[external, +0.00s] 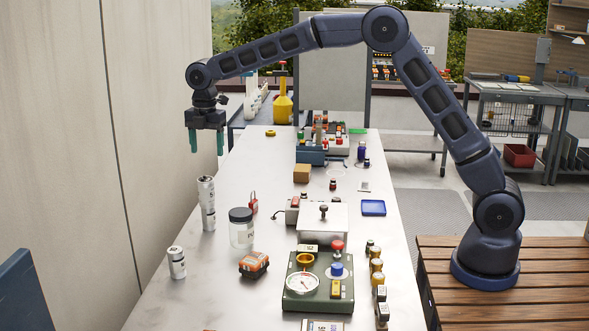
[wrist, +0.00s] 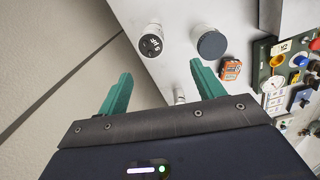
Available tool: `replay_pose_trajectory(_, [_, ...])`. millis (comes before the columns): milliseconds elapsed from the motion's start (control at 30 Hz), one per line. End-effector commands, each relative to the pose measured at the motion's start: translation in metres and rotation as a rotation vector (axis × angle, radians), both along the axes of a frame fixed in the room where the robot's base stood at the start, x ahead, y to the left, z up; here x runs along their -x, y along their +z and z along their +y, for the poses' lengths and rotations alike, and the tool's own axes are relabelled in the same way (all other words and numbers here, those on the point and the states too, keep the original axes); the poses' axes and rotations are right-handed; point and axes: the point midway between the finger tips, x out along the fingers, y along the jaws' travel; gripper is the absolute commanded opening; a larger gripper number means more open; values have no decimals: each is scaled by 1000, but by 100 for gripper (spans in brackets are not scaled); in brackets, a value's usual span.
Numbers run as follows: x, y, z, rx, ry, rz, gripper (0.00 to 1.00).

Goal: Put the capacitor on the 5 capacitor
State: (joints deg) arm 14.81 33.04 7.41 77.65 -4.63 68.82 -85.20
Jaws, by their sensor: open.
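Two silver cylindrical capacitors stand at the left side of the table in the external view: an upper one (external: 206,190) that appears stacked upright on a lower one (external: 208,218). A third silver capacitor (external: 177,262) stands upright nearer the camera. The wrist view shows a capacitor top (wrist: 150,45) with a mark that looks like 5, beyond my fingers. A smaller silver part (wrist: 180,97), seemingly the third capacitor, shows partly hidden by my gripper. My gripper (external: 206,145) is open, empty and raised above and behind the two capacitors, apart from them; it also shows in the wrist view (wrist: 156,88).
A clear jar with a dark lid (external: 241,226) stands right of the two capacitors. An orange box (external: 254,263) and a green instrument panel (external: 318,290) lie nearer. The wall (external: 150,130) runs close along the table's left. The table's near left is mostly clear.

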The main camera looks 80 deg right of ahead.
Motion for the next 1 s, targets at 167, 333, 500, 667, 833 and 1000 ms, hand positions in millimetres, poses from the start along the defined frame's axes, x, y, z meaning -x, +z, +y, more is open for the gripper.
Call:
replay_pose_trajectory(167, [43,47,25,13,-111,-39,67])
replay_pose_trajectory(333, [91,83,46,19,-233,-76,67])
replay_pose_trajectory(500, [143,113,66,15,-357,-114,67])
replay_pose_trajectory(667, [194,134,83,5,-474,-150,67])
replay_pose_trajectory(833, [250,149,98,-14,-599,-188,67])
replay_pose_trajectory(1000, [307,157,111,-41,-724,-224,67])
